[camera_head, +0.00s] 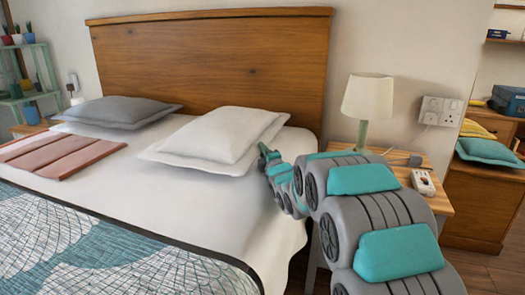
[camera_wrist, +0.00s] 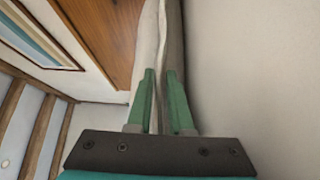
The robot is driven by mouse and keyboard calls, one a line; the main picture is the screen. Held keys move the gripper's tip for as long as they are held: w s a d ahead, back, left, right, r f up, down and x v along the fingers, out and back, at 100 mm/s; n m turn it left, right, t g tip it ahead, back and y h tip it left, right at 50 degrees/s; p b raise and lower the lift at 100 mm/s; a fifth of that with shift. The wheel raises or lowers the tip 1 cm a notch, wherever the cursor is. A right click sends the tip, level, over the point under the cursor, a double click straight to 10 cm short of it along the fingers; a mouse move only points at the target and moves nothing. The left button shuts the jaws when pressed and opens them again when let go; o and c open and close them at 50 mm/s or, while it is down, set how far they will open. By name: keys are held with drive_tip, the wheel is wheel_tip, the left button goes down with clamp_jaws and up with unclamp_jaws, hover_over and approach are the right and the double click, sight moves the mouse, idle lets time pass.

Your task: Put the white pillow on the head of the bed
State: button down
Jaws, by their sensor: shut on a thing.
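The white pillow (camera_head: 220,137) lies at the head of the bed (camera_head: 130,185), on the right side before the wooden headboard (camera_head: 220,60). My arm reaches in from the right, and my gripper (camera_head: 265,152) is at the pillow's right edge. In the wrist view my gripper (camera_wrist: 160,75) has its two green fingers shut on the pillow's pale edge (camera_wrist: 148,50). The pillow looks flat on the sheet in the head view; whether it touches all along cannot be told. The fingertips are partly hidden in the head view.
A grey pillow (camera_head: 117,111) lies on the bed's left side, near a folded pink blanket (camera_head: 65,155). A nightstand (camera_head: 435,190) with a lamp (camera_head: 368,97) and a white remote-like item (camera_head: 423,183) stands close behind my arm. A patterned cover (camera_head: 100,250) spreads over the foot side.

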drive_tip(key=c, duration=0.8)
unclamp_jaws()
drive_tip(key=b+v, duration=0.1)
drive_tip(key=v, duration=1.1)
